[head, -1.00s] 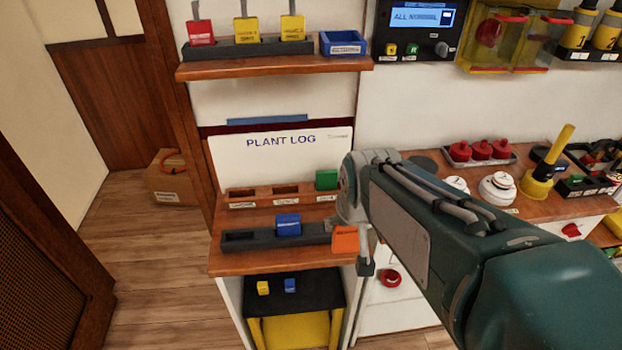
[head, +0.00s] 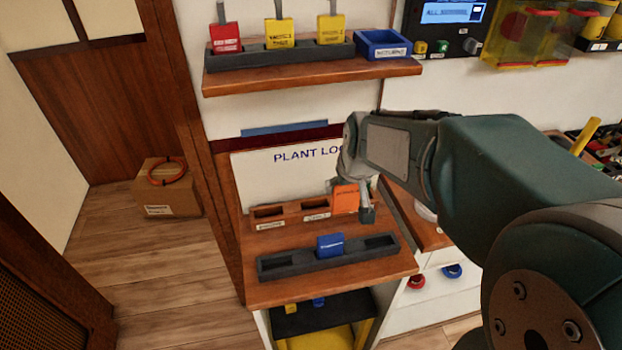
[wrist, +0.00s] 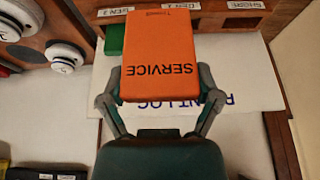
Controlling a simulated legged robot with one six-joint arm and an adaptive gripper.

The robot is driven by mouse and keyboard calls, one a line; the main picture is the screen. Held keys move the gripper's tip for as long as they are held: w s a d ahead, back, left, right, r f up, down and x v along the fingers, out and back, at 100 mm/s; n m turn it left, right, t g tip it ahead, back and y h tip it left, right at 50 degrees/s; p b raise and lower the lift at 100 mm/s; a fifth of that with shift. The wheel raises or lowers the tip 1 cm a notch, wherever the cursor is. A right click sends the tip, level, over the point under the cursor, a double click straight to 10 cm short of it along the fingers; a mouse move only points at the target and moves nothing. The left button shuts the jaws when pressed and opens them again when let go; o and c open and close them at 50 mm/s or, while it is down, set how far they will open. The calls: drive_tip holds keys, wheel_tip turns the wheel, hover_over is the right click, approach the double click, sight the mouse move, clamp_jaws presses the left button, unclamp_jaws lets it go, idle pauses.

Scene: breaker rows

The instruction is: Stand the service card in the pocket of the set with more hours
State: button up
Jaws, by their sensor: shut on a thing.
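The orange service card (wrist: 160,60) is between the two fingers of my gripper (wrist: 161,84), with SERVICE printed on its face. In the head view the card (head: 345,198) is in front of the right end of the wooden pocket rack (head: 291,222). The rack's left and middle pockets look empty; labels in the wrist view read GEN 2, GEN 1 and a partly cut ENGINE-like word. A green card (wrist: 114,40) shows beside the service card in the wrist view and is hidden in the head view. The PLANT LOG board (head: 265,170) is partly covered by my arm; no hours are readable.
A dark rack (head: 285,265) in front holds a blue card (head: 330,245) between two empty slots. Above, a shelf (head: 310,78) carries red and yellow tags and a blue bin (head: 382,44). A cardboard box (head: 166,190) is on the floor at left.

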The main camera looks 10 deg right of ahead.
drive_tip(key=w+a+f, duration=0.1)
drive_tip(key=w+f, duration=0.1)
drive_tip(key=w, duration=0.1)
drive_tip(key=w+a+f, duration=0.1)
drive_tip(key=w+f, duration=0.2)
drive_tip(key=w+a+f, duration=0.1)
drive_tip(key=w+f, duration=0.1)
drive_tip(key=w, duration=0.2)
drive_tip(key=shift+a+f, duration=0.3)
drive_tip(key=shift+w+d+f, duration=0.25)
drive_tip(key=shift+w+f, duration=0.1)
drive_tip(key=shift+f, duration=0.05)
drive_tip(key=f, duration=0.1)
drive_tip(key=a+f, duration=0.1)
drive_tip(key=f, duration=0.1)
drive_tip(key=shift+w+a+f, duration=0.1)
drive_tip(key=shift+f, duration=0.05)
drive_tip(key=shift+a, duration=0.15)
drive_tip(key=shift+d+f, duration=0.1)
drive_tip(key=shift+d, duration=0.25)
drive_tip(key=o, duration=0.9)
drive_tip(key=shift+d, duration=0.15)
drive_tip(key=shift+a, duration=0.25)
